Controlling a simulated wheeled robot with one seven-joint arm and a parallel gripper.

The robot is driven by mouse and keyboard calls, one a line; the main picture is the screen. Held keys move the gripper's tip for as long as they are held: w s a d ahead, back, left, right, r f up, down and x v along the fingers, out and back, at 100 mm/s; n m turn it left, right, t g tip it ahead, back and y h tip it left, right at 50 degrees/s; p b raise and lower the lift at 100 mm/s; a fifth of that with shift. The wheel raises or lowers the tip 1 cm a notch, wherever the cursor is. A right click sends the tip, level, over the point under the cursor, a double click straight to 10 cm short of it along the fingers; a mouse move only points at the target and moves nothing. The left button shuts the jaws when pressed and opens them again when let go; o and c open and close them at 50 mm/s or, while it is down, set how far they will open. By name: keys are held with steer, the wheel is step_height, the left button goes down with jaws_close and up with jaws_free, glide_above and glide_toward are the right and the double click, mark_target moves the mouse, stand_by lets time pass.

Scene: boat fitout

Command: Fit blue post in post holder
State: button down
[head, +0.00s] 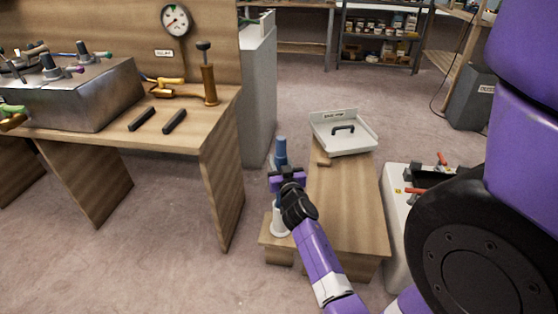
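The blue post (281,149) stands upright, its top showing above my gripper. My gripper (287,176) is at the post's middle and appears shut on it; the fingertips are small and partly hidden. A white, cup-like post holder (279,226) stands on the low end of the wooden bench, directly below my gripper. The post lines up over the holder in this view. My gripper and wrist partly cover where post and holder meet, so I cannot tell how far the post is inside it.
The wooden bench (345,195) carries a white tray (358,145) with a black handle at its far end. A workbench (222,135) with tools and a metal block stands left. A white box with red-handled items (396,215) stands right. Open floor lies beyond.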

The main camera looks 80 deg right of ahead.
steer(key=shift+f+b, duration=1.6)
steer(key=shift+b, duration=0.05)
steer(key=shift+f, duration=0.15)
steer(key=c, duration=0.9)
jaws_free()
steer(key=shift+f, duration=0.15)
steer(key=shift+s+a, duration=0.1)
steer(key=b+v, duration=0.2)
steer(key=v, duration=0.5)
steer(key=shift+s+a, duration=0.1)
steer(key=shift+a, duration=0.2)
